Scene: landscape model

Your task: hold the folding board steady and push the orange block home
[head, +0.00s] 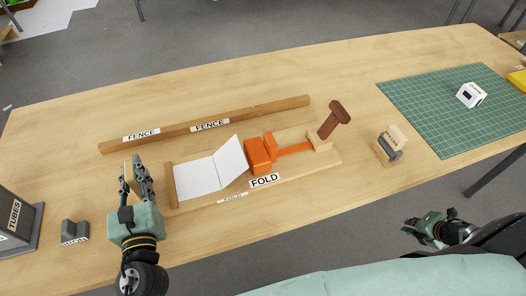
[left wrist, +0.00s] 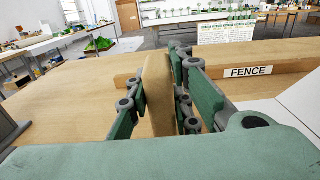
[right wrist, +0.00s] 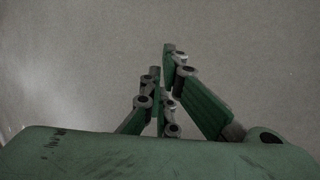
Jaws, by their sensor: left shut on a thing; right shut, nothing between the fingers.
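The wooden folding board (head: 325,158), labelled FOLD, lies mid-table. A creased white sheet (head: 196,178) is on it, its right part tilted up beside the orange block (head: 258,155). An orange bar runs right from the block toward a brown knob (head: 340,111). A wooden end bar (head: 170,186) closes the board's left end. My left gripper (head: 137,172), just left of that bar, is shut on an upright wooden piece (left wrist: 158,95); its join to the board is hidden. My right gripper (head: 414,229) is shut and empty, off the table's front edge; the right wrist view (right wrist: 166,75) shows only floor behind it.
A long wooden fence (head: 174,131) lies behind the board. A small grey block (head: 75,231) and a TUBES box (head: 15,222) are at the left. A small wooden stand (head: 389,146), a green cutting mat (head: 440,127) and a white device (head: 471,95) are at the right.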

